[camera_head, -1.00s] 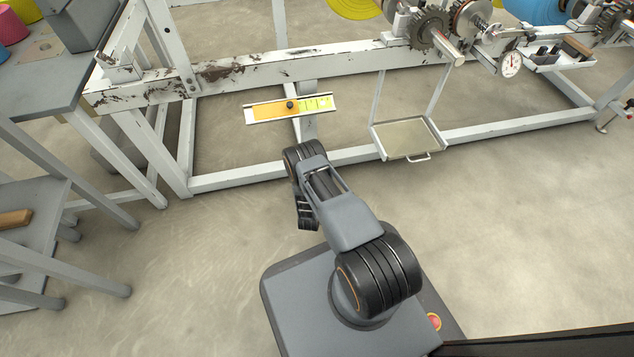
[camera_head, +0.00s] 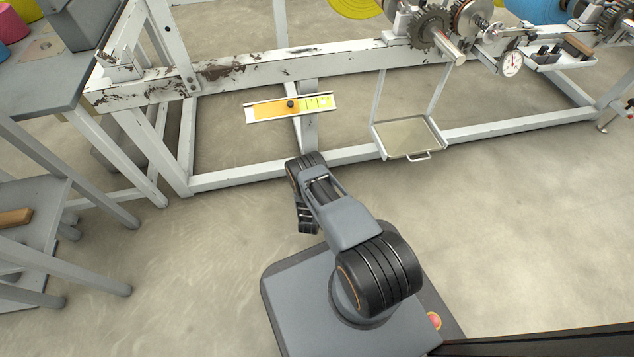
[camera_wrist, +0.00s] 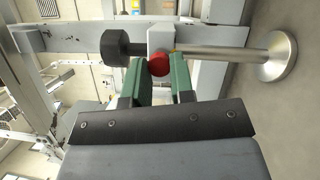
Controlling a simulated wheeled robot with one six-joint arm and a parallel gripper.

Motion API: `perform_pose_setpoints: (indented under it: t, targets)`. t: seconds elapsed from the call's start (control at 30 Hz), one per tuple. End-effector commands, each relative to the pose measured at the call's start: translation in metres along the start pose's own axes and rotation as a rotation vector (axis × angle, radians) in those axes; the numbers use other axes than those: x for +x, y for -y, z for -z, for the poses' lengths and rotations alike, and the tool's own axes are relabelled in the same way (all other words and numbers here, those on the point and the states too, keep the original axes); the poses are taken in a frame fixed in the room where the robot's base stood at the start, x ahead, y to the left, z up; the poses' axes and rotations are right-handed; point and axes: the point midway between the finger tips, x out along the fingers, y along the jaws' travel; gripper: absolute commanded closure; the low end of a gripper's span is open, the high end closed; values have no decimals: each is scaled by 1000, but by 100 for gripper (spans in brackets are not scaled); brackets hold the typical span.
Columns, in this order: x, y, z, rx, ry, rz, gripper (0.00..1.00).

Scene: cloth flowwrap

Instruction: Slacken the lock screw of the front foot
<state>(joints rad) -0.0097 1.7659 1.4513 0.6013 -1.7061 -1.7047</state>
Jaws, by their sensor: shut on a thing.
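In the wrist view, a red round knob (camera_wrist: 159,63), which looks like the lock screw, sits on a white block (camera_wrist: 161,38) of the frame. My gripper (camera_wrist: 160,73) has its two green fingers on either side of this knob and is shut on it. The front foot (camera_wrist: 232,56) is a bright metal rod through the block, ending in a round disc (camera_wrist: 280,55) at the right. A black hexagonal head (camera_wrist: 118,47) is at the rod's other end. In the head view, my own arm hides the gripper, the knob and the foot.
The white machine frame (camera_head: 250,70) has chipped paint and low rails. A yellow scale plate (camera_head: 268,108) and a hanging tray (camera_head: 408,138) are on it. A grey table (camera_head: 60,95) stands at the left. The floor right of my base is clear.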

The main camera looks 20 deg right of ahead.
Motion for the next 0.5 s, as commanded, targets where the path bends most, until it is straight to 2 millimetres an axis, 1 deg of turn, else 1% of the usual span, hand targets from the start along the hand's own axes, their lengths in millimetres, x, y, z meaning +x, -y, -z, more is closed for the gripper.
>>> perform_pose_setpoints:
  t: [0.03,0.33,0.37,0.5]
  targets:
    - [1,-1,3,1,-7,-4,100]
    - [1,-1,3,2,-8,-4,100]
    - [1,-1,3,2,-8,-3,76]
    - [1,-1,2,1,-5,-2,63]
